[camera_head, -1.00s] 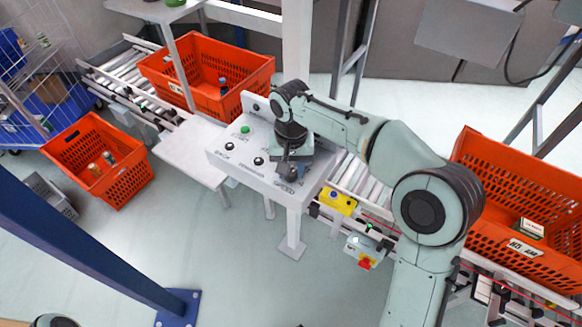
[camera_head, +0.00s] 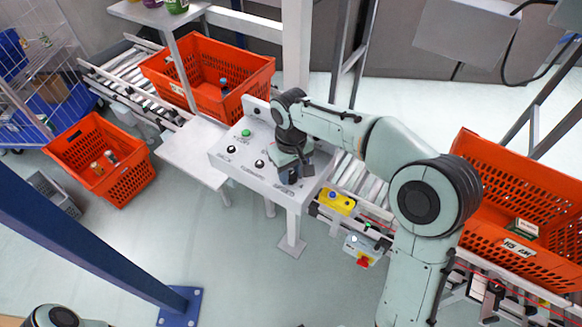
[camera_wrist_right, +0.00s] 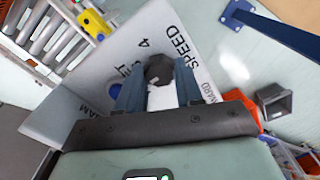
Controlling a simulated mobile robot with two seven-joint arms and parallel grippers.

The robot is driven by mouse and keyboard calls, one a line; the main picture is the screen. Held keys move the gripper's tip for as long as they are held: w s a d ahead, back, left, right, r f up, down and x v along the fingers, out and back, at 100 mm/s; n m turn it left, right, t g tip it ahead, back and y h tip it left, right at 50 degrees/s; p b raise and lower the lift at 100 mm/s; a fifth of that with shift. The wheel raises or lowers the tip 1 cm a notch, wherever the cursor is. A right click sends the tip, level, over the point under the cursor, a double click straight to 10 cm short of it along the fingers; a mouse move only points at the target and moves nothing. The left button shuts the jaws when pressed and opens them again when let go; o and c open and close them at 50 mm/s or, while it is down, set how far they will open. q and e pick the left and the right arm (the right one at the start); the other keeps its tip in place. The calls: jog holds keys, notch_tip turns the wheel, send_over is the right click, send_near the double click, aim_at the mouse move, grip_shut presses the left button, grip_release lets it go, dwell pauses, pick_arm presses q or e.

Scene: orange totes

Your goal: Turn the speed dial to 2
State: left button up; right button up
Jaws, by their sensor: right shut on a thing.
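The speed dial (camera_wrist_right: 159,68) is a black knob on the grey control panel (camera_head: 228,159), beside the printed word SPEED and a figure 4 in the right wrist view. My right gripper (camera_head: 291,174) is at the panel's front right corner, and its blue fingers hide the dial in the head view. In the right wrist view the gripper (camera_wrist_right: 158,78) has one finger on each side of the dial and is shut on it. The dial's pointer and setting cannot be read. My left gripper is not in view.
The panel also carries a green button (camera_head: 246,133) and black BACK (camera_head: 231,149) and FORWARD (camera_head: 259,163) knobs. A yellow box (camera_head: 336,202) sits on the conveyor's side. Orange totes stand at left (camera_head: 100,160), behind (camera_head: 205,75) and right (camera_head: 520,210). A blue post crosses the lower left.

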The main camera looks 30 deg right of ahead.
aim_at(291, 175)
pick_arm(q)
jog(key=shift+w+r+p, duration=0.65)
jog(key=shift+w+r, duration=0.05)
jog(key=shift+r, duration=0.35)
pick_arm(e)
jog(key=n, duration=0.5)
jog(key=shift+n, duration=0.3)
jog(key=o, duration=1)
jog(key=shift+o, duration=0.2)
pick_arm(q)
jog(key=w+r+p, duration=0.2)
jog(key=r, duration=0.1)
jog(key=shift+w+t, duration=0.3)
pick_arm(e)
notch_tip(291, 175, up, 13)
jog(key=shift+r, duration=0.2)
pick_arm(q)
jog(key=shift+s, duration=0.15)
pick_arm(e)
jog(key=shift+f, duration=0.1)
